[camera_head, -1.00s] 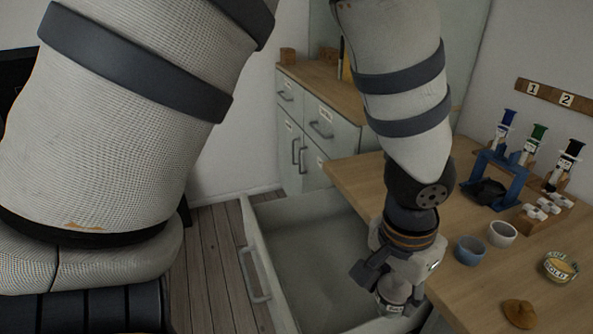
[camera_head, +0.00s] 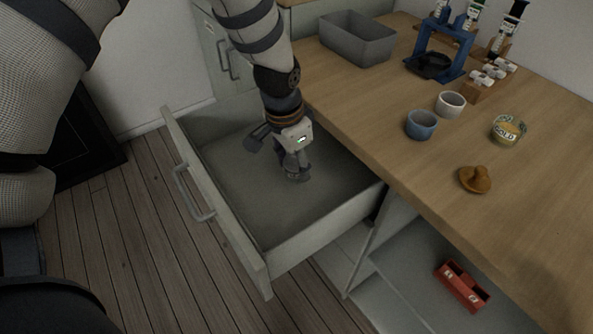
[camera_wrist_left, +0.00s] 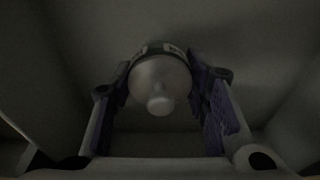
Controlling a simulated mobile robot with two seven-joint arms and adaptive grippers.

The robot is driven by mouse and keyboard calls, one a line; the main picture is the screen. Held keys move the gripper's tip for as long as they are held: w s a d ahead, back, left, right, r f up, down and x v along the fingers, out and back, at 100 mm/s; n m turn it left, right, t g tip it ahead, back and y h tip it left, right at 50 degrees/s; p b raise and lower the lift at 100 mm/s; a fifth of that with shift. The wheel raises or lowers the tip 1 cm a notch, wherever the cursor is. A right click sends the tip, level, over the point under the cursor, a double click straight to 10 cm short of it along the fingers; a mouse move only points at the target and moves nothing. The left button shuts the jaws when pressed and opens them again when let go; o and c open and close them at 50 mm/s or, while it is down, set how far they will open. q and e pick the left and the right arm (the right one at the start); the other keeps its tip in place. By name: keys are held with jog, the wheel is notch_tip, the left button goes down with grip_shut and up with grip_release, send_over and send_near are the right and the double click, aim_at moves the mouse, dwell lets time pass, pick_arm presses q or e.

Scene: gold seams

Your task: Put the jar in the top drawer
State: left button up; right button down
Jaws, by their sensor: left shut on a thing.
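The top drawer (camera_head: 318,238) is pulled out below the worktop, its grey handle on the left front. My left gripper (camera_head: 297,172) points down inside the drawer's opening, near the worktop side. In the left wrist view, my left gripper (camera_wrist_left: 162,100) is shut on the jar (camera_wrist_left: 160,80), a pale rounded thing with a small knob and a dark labelled band. The jar is between the fingers. In the head view the gripper mostly hides it, and whether it touches the drawer floor cannot be told. My right gripper is not in view.
On the wooden worktop (camera_head: 350,115) stand a grey bin (camera_head: 358,40), a blue cup (camera_head: 421,125), a white cup (camera_head: 450,104), a gold-labelled tin (camera_head: 508,130), a brown lump (camera_head: 475,179) and a blue stand (camera_head: 440,48). A red object (camera_head: 461,285) lies on a lower shelf.

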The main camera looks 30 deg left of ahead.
aim_at(294, 172)
pick_arm(q)
jog(key=shift+w+a+f, duration=0.2)
jog(key=shift+a+f, duration=0.05)
jog(key=shift+f, duration=0.2)
jog(key=shift+w+a+f+b, duration=0.15)
jog(key=shift+a+f+b, duration=0.05)
jog(key=shift+f, duration=0.75)
jog(key=shift+w+a+f+b, duration=0.15)
jog(key=shift+f, duration=0.75)
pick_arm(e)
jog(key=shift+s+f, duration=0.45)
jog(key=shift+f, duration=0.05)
pick_arm(q)
jog(key=shift+f, duration=0.15)
jog(key=o, duration=1.4)
jog(key=shift+c, duration=0.2)
jog(key=r, duration=0.4)
jog(key=s+r+p, duration=0.1)
jog(key=r, duration=0.3)
jog(key=r+p, duration=0.1)
jog(key=r, duration=0.3)
jog(key=shift+s+a+r, duration=0.15)
jog(key=shift+s+a, duration=0.15)
jog(key=shift+s, duration=0.1)
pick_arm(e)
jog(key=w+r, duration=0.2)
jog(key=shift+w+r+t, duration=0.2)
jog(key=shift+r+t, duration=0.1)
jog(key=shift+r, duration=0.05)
